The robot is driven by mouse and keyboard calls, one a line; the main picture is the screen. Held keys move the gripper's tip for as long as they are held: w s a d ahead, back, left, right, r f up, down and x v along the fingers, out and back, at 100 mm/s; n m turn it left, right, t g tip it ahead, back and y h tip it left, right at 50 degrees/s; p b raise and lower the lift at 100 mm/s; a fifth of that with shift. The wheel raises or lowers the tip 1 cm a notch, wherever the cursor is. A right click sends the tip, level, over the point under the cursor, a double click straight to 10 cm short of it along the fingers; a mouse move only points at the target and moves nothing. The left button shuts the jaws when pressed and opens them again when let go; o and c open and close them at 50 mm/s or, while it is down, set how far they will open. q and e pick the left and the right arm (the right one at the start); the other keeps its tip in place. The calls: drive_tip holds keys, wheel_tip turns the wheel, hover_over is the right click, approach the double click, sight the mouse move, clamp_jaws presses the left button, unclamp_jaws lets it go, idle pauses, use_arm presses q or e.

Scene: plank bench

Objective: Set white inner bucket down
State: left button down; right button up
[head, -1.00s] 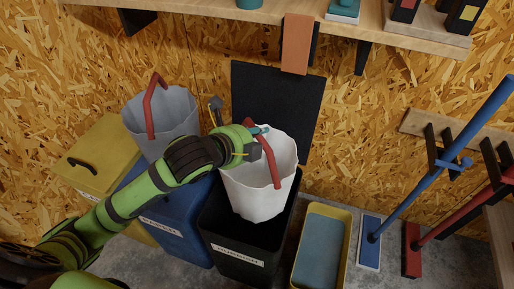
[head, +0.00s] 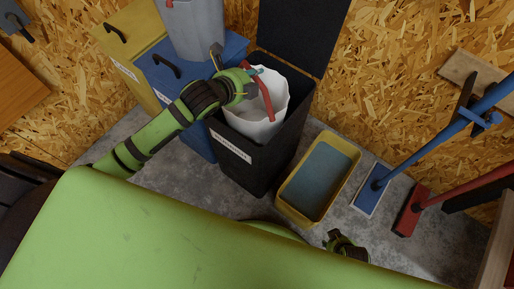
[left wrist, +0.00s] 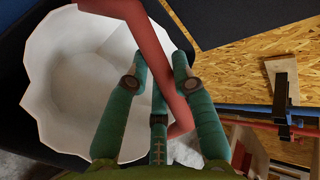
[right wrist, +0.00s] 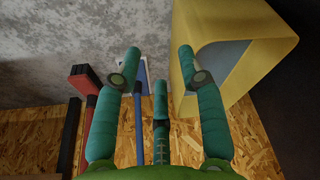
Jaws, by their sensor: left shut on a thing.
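The white inner bucket (head: 262,125) is at the mouth of the black bin (head: 262,165), upright, its lower part hidden behind the bin's rim. Whether its base touches anything inside cannot be seen. Its red handle (head: 268,102) stands up. My left gripper (head: 257,78) is shut on this handle above the bucket's rim. In the left wrist view the handle (left wrist: 150,45) passes between my fingers (left wrist: 158,78), and the bucket (left wrist: 85,70) looks empty inside. My right gripper (right wrist: 160,65) is open and empty; in the head view it shows low, near the yellow tub.
The black lid (head: 300,32) stands open behind the bin. A blue bin (head: 190,75) with a grey bucket (head: 197,32) on it and a yellow bin (head: 130,30) stand left. A yellow tub (head: 285,205), a blue broom (head: 372,190) and a red broom (head: 408,212) stand right.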

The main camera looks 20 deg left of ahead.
use_arm(q)
wheel_tip(320, 180, down, 11)
drive_tip(key=b, duration=0.3)
drive_tip(key=shift+s+a, duration=0.2)
drive_tip(key=shift+a, duration=0.05)
use_arm(e)
drive_tip(key=r, duration=0.2)
drive_tip(key=w+r, duration=0.1)
drive_tip(key=r, duration=0.2)
drive_tip(key=shift+w+a+r, duration=0.15)
drive_tip(key=shift+w+r, duration=0.1)
drive_tip(key=shift+r, duration=0.1)
use_arm(q)
drive_tip(key=shift+f, duration=0.1)
drive_tip(key=c, duration=1)
unclamp_jaws()
drive_tip(key=shift+f, duration=0.1)
drive_tip(key=shift+c, duration=0.2)
use_arm(e)
drive_tip(key=shift+r, duration=0.1)
